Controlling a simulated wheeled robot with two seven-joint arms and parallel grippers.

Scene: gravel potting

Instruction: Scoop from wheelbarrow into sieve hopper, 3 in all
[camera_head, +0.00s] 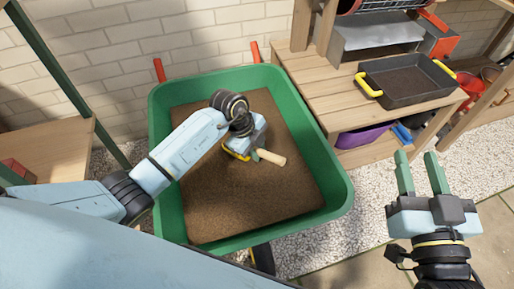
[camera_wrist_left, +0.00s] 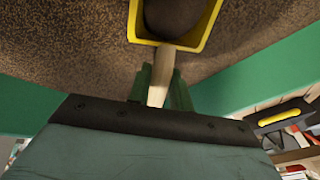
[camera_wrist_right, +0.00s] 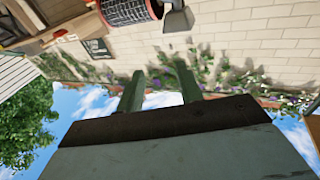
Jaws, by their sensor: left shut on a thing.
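The green wheelbarrow (camera_head: 335,180) holds a broad bed of brown gravel (camera_head: 255,205). My left gripper (camera_head: 256,155) is over the middle of this bed, shut on the wooden handle of a scoop (camera_head: 271,158). In the left wrist view the scoop's yellow rim (camera_wrist_left: 204,37) frames a dark brown inside, against the gravel. I cannot tell how full it is or whether it touches the bed. My right gripper (camera_head: 421,172) is open and empty, right of the wheelbarrow. The sieve drum (camera_wrist_right: 125,10) shows in the right wrist view; its hopper is not clearly visible.
A wooden bench (camera_head: 318,92) stands behind and right of the wheelbarrow. A black tray with yellow handles (camera_head: 408,88) sits on it near a grey metal chute (camera_head: 383,33). A wooden shelf (camera_head: 50,150) stands at left. Paving at lower right is clear.

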